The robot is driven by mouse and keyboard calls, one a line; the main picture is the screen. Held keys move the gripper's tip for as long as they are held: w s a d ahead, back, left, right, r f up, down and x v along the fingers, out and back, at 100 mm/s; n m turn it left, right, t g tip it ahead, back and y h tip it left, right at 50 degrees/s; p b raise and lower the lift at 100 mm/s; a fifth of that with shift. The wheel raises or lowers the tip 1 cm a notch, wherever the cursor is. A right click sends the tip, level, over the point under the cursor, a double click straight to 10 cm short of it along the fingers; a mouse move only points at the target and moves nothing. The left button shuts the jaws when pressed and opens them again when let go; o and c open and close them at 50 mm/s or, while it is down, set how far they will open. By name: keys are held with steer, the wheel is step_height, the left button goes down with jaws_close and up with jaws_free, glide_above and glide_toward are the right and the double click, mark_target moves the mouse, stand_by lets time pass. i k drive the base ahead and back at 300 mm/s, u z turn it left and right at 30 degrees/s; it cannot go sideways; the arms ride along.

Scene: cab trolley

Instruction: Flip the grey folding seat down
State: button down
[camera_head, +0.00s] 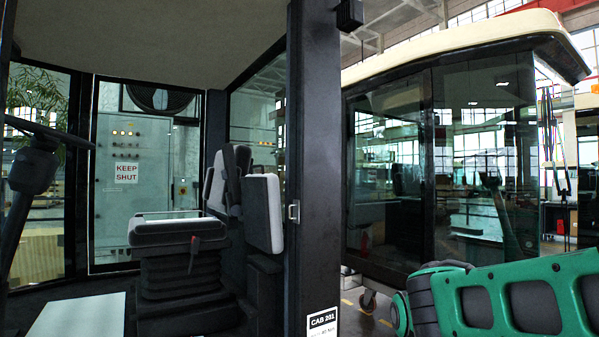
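The grey folding seat (262,213) is a light grey pad standing upright, folded up, inside the cab just left of the dark door post. Dark brackets or trim sit beside it, and a dark box (265,285) is below it. My gripper is not in view. Part of my green and black arm shows at the lower right, outside the cab and to the right of the post.
A steering column (32,170) is at far left. The dark post (314,170), with a small latch, separates the cab from a second cab (440,170) at right.

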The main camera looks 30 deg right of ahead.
mark_target(262, 216)
steer(key=z, duration=0.1)
steer(key=i, duration=1)
steer(key=u, duration=0.05)
